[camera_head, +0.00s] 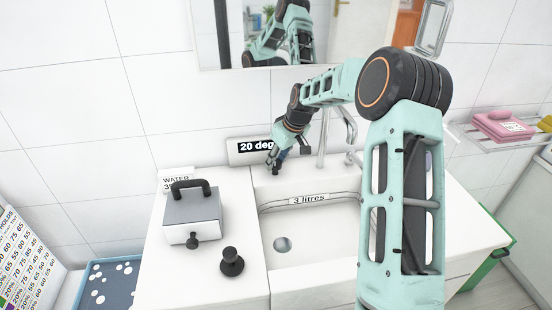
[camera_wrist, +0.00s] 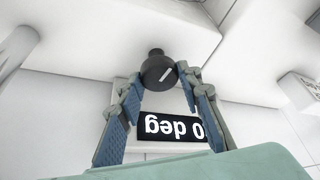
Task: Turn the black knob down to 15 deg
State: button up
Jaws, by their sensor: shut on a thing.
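The black knob (camera_wrist: 158,71) shows in the wrist view as a round dark cap with a white pointer line, between the tips of my gripper (camera_wrist: 160,84). The fingers are closed around it at both sides. In the head view my gripper (camera_head: 275,165) reaches down behind the sink at its left back corner, and the knob is mostly hidden there. A black display (camera_head: 257,146) beside it reads "20 deg", its end partly covered by my arm. The same display (camera_wrist: 172,131) appears upside down in the wrist view, partly covered by a finger.
The sink basin (camera_head: 330,232) carries a "3 litres" label, with a tap (camera_head: 322,140) behind it. On the counter left stand a grey box with a black handle (camera_head: 192,212) and a black stopper-like piece (camera_head: 231,262). A mirror (camera_head: 300,35) hangs above.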

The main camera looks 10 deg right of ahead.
jog(key=shift+n+g+y, duration=0.3)
jog(key=shift+n, duration=0.8)
jog(key=o, duration=1.2)
jog(key=shift+c, duration=0.2)
